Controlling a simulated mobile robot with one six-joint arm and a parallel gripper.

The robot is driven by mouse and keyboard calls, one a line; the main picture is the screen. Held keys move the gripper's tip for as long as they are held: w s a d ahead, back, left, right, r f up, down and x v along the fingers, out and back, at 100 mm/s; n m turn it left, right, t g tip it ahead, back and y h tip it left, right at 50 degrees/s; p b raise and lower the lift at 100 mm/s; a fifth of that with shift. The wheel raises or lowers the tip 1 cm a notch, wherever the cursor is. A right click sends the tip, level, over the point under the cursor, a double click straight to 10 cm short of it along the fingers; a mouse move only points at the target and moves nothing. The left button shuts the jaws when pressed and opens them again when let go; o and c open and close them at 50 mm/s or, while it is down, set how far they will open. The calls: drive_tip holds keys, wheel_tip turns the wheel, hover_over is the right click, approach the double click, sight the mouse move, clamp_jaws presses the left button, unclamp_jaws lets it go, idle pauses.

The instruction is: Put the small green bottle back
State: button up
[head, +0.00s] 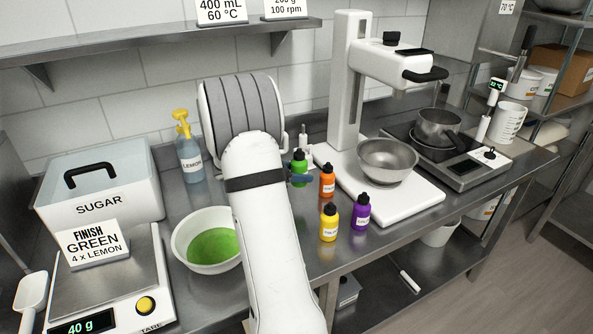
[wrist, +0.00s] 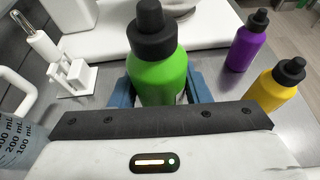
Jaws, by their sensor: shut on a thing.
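The small green bottle (head: 299,167) with a black cap is upright at the back of the steel counter, beside the orange bottle (head: 327,181). My gripper (head: 300,179) is shut on it, with blue fingers on either side of its body. In the wrist view, the green bottle (wrist: 158,72) fills the space between the fingers of my gripper (wrist: 160,92). Its base is hidden, so I cannot tell whether it touches the counter.
A yellow bottle (head: 329,223) and a purple bottle (head: 361,212) stand in front and to the right. A white stand (head: 412,200) carries a metal bowl (head: 387,160). A bowl of green liquid (head: 207,241) is left of my arm, and a lemon pump bottle (head: 188,153) stands behind.

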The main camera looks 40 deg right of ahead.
drive_tip(key=shift+f+b, duration=2.2)
drive_tip(key=shift+f, duration=0.95)
drive_tip(key=shift+s+f+b, duration=0.1)
drive_tip(key=shift+f+b, duration=0.3)
drive_tip(key=shift+f, duration=0.25)
drive_tip(key=o, duration=1.1)
drive_tip(key=shift+o, duration=0.2)
drive_tip(key=v, duration=0.8)
drive_tip(key=shift+d, duration=0.1)
